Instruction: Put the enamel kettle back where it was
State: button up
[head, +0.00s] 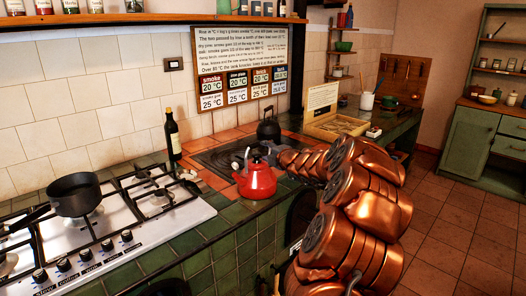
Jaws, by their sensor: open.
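The red enamel kettle (257,182) stands upright at the front edge of the tiled counter, just in front of the dark hearth plate (212,158). My gripper (247,158) is open at the top of the kettle, by the handle. I cannot tell whether its fingers are around the handle or touching it. My copper arm reaches in from the lower right. A black kettle (268,130) stands behind on the hearth plate.
A white gas hob (135,230) with a black saucepan (74,195) is at left. A dark bottle (172,135) stands behind it. An open wooden box (335,124) is right of the hearth. A lettered board (240,55) hangs above. The floor (440,225) at right is clear.

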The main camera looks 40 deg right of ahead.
jog(key=shift+s+a+r, duration=0.15)
jog(key=shift+s+a, duration=0.05)
jog(key=shift+s, duration=0.35)
jog(key=w+a+r+n+y, duration=0.2)
jog(key=a+n+y, duration=0.2)
jog(key=a+n, duration=0.7)
jog(key=w+a+r+n+y, duration=0.3)
jog(key=a+n+y, duration=0.2)
jog(key=a, duration=1.1)
jog(key=s+a+f+n+g+y, duration=0.1)
jog(key=s+a+n+g+y, duration=0.25)
jog(key=a+n, duration=0.8)
jog(key=s+a+f+n+g+h, duration=0.1)
jog(key=s+a+f+n+g, duration=0.4)
jog(key=s+a+n, duration=0.5)
jog(key=s+a+f+n+g+h, duration=0.1)
jog(key=s+a+f+n+g, duration=0.55)
jog(key=s, duration=0.65)
jog(key=s+d+f+n+g+h, duration=0.1)
jog(key=s+d+n+h, duration=0.2)
jog(key=s+n, duration=0.3)
jog(key=s+d+f+n+g+h, duration=0.1)
jog(key=s+d+f+n+h, duration=0.1)
jog(key=s+n, duration=0.4)
jog(key=s+d+h, duration=0.1)
jog(key=s+d, duration=0.1)
jog(key=s, duration=0.2)
jog(key=shift+s+d+n, duration=0.25)
jog(key=shift+s+n, duration=0.15)
